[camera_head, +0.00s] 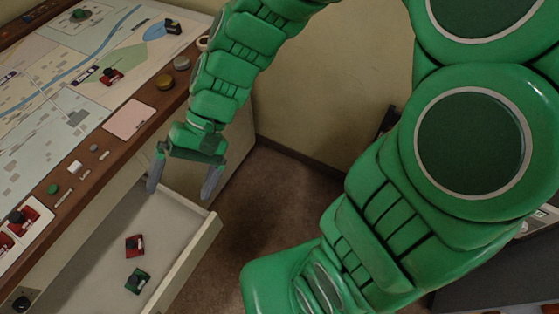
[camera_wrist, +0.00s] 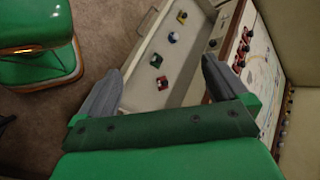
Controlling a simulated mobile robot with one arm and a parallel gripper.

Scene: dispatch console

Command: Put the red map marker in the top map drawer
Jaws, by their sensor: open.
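My gripper (camera_head: 184,188) is open and empty, pointing down above the outer end of an open drawer (camera_head: 205,240). In the wrist view its two fingers (camera_wrist: 160,75) stand wide apart, with the drawer beyond them. A red marker (camera_head: 135,245) lies in the drawer, with a green marker (camera_head: 137,281) beside it. Another red marker (camera_head: 111,77) stands on the map on the console. Whether this drawer is the top one, I cannot tell.
Along the wooden edge lie a pink card (camera_head: 130,119), a green knob (camera_head: 53,189) and round knobs (camera_head: 165,83). A dark marker (camera_head: 173,26) stands at the map's far end. Carpet is clear right of the drawer.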

